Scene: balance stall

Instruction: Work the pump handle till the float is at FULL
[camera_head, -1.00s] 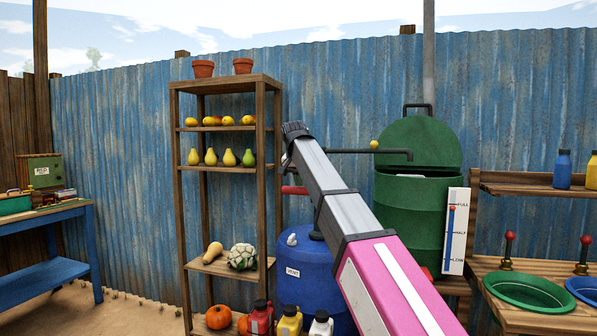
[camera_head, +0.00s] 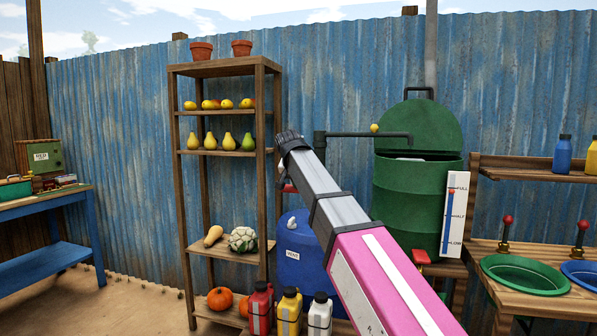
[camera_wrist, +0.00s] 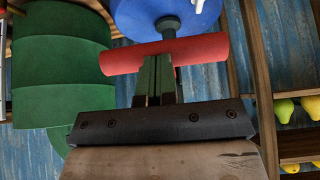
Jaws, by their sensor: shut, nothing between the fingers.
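The red crossbar handle (camera_head: 290,188) shows just left of my arm, above the blue drum (camera_head: 300,262); my arm hides its right part. In the wrist view the red handle (camera_wrist: 205,50) lies across the picture. My gripper (camera_wrist: 160,62) is shut, its fingertips overlapping the middle of the bar; whether they press on it is unclear. My arm covers the gripper in the head view. The white gauge board (camera_head: 459,232) has FULL, HALF and LOW marks. Its red float (camera_head: 451,190) is near FULL, seemingly a little below the mark, atop a blue column.
The green tank (camera_head: 415,200) with raised lid stands behind the gauge, a dark pipe (camera_head: 350,134) beside it. A wooden shelf (camera_head: 225,67) with fruit is close left of my arm. Several jugs (camera_head: 290,312) stand before the drum. A bench with a green pan (camera_head: 525,275) is right.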

